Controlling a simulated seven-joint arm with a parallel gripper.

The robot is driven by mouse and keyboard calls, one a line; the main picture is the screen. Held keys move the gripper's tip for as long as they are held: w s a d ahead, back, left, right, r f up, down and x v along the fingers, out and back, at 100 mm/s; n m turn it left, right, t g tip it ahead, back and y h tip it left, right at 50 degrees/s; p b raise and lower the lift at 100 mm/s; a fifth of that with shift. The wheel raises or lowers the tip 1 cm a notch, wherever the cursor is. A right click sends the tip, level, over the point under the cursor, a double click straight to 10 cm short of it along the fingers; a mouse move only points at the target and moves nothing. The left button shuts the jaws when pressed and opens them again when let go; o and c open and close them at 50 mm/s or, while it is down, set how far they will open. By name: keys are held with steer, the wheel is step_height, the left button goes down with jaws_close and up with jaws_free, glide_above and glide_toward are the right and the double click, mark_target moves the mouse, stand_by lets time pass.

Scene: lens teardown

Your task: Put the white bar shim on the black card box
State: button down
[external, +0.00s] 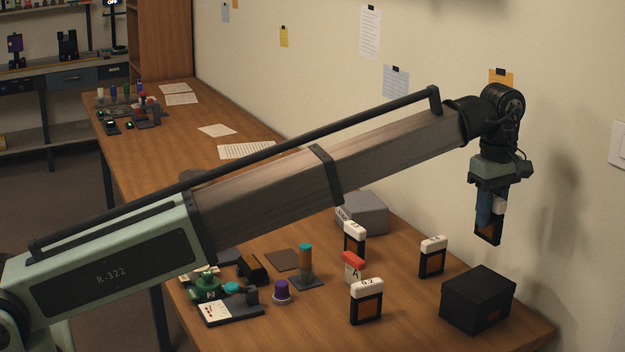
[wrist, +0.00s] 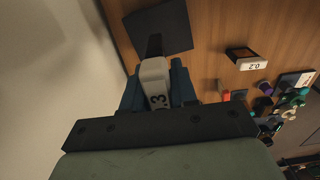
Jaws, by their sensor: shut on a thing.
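My gripper (external: 486,208) is shut on a white bar shim (external: 488,232), a black frame with an orange panel and a white top bar. In the wrist view the shim's white bar (wrist: 155,72), with a "3" showing, sits between the blue fingers of my gripper (wrist: 157,88). The card box (wrist: 160,28) lies beyond it there, below the shim's dark end. Part of the shim is hidden by the fingers.
Similar white-topped shims stand on the table at centre (external: 354,240), right (external: 432,260) and front (external: 367,304), near a red-topped one (external: 353,268). A grey box (external: 365,212) stands near the wall. Small parts and tools (external: 225,300) crowd the left. The wall is close behind my gripper.

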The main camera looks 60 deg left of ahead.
steer(key=shift+f, duration=4.7)
steer(key=shift+f, duration=0.1)
steer(key=c, duration=0.9)
jaws_free()
step_height(320, 180, up, 12)
steer(key=shift+r, duration=0.1)
